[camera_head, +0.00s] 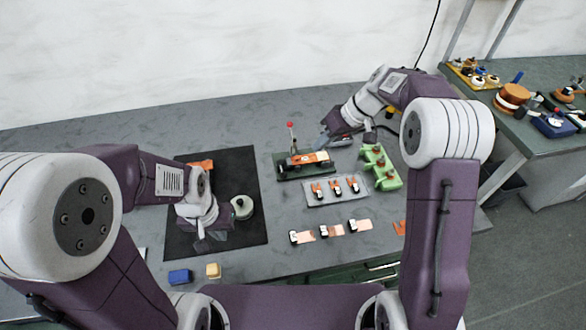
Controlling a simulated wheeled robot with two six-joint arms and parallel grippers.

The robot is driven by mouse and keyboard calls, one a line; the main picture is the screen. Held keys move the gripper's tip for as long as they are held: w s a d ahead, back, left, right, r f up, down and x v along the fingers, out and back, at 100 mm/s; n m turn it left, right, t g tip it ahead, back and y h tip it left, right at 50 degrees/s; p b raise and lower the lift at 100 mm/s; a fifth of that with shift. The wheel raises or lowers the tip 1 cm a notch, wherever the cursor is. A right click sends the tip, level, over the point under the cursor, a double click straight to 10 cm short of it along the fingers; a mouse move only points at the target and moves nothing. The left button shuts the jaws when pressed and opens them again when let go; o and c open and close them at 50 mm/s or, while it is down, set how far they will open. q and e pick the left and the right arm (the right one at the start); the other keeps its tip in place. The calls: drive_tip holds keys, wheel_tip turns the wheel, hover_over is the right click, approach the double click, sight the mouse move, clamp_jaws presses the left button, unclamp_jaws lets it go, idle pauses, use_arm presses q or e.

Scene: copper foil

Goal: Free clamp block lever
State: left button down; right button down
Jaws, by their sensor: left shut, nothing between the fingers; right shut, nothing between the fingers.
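The clamp block (304,165) sits on the table near the middle, a dark base with an orange and white piece on top. Its lever (291,138) stands nearly upright with a red knob (290,125) at its top. My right gripper (324,142) is shut and empty, just right of the lever and above the block's right part. I cannot tell if it touches the block. My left gripper (207,243) is shut and empty over the black mat (234,167) at the left. Its fingertips are small and partly hidden by its wrist.
A light round roll (242,207) lies beside my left gripper. A grey tray (311,201) with several small parts and a green holder (389,181) stand right of centre. Another bench (519,131) stands at right.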

drive_tip(key=p, duration=0.1)
approach(282, 168)
drive_tip(key=s+d+f, duration=0.1)
drive_tip(key=d+f, duration=0.1)
drive_tip(key=s+a, duration=0.1)
drive_tip(key=s+a+f, duration=0.1)
drive_tip(key=a, duration=0.1)
drive_tip(key=shift+p, duration=0.35)
use_arm(q)
drive_tip(key=shift+w+d+r, duration=0.1)
drive_tip(key=shift+d+r, duration=0.2)
drive_tip(key=shift+r, duration=0.6)
use_arm(e)
drive_tip(key=shift+d, duration=0.1)
use_arm(q)
drive_tip(key=shift+f, duration=0.1)
drive_tip(key=shift+f+b, duration=0.4)
drive_tip(key=shift+b, duration=0.15)
use_arm(e)
drive_tip(key=shift+s+a+m, duration=0.1)
drive_tip(key=shift+a+m, duration=0.2)
drive_tip(key=shift+m, duration=0.1)
